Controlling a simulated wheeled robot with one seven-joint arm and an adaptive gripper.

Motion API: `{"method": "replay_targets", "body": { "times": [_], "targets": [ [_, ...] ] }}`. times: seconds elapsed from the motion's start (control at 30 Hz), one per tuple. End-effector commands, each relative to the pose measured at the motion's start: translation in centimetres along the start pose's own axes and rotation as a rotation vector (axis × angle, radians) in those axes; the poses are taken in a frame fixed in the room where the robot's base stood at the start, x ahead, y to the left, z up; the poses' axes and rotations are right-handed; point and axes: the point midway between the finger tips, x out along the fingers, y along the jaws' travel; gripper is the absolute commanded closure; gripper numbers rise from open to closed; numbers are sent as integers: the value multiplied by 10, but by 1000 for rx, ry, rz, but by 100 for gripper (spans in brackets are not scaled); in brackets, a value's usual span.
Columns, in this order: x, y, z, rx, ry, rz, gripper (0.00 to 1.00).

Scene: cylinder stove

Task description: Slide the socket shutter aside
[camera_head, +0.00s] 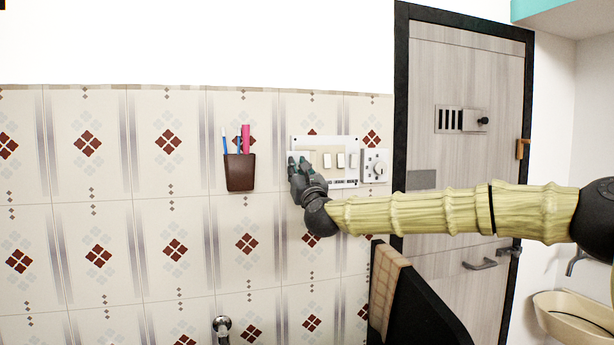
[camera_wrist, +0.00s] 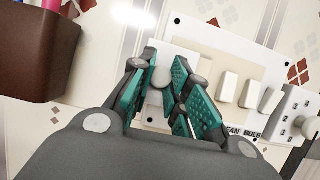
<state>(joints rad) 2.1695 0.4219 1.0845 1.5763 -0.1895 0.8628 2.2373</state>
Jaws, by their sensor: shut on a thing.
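A white switchboard (camera_head: 346,142) is fixed to the tiled wall, and it fills the upper right of the wrist view (camera_wrist: 210,32). My gripper (camera_head: 300,168) is at its left end. In the wrist view my gripper (camera_wrist: 161,80) has its teal-padded fingers closed around a small pale round knob (camera_wrist: 160,77) on the board's left part. The knob appears to belong to the socket shutter. The shutter plate and the socket holes are mostly hidden by the fingers, so I cannot tell how far the shutter is slid.
Several rocker switches (camera_wrist: 226,86) stand right of my fingers, with a regulator dial (camera_head: 376,168) beyond them. A brown holder with pens (camera_head: 240,172) hangs to the left. A dark chair-like back (camera_head: 420,300) stands below my arm, and a door (camera_head: 465,150) is at right.

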Motion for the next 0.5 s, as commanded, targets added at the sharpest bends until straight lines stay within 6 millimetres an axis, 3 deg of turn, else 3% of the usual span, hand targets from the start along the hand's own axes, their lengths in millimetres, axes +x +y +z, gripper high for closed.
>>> {"method": "replay_targets", "body": {
  "times": [0.2,0.5],
  "targets": [
    [-1,34,-2,1,-3,3,100],
    [0,50,2,1,-2,1,100]
  ]
}}
